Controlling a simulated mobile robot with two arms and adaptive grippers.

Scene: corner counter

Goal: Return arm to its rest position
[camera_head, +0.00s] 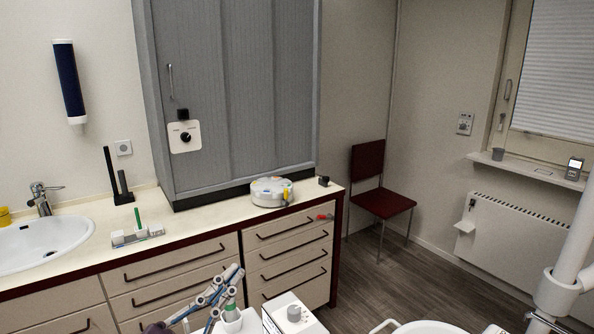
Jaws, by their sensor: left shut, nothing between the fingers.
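My left gripper (233,274) shows at the bottom of the head view, left of centre. Its grey and blue finger links come up from the lower left edge. The fingers are shut with nothing between them. They appear in front of the drawer fronts, apart from the counter. Most of my left arm is out of view below. My right gripper is not in view.
The counter (75,268) holds a sink (43,243), a small tray (137,236) and a round white device (271,191). A white unit (293,314) stands close right of the gripper. A dark red chair (382,202) stands behind open floor.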

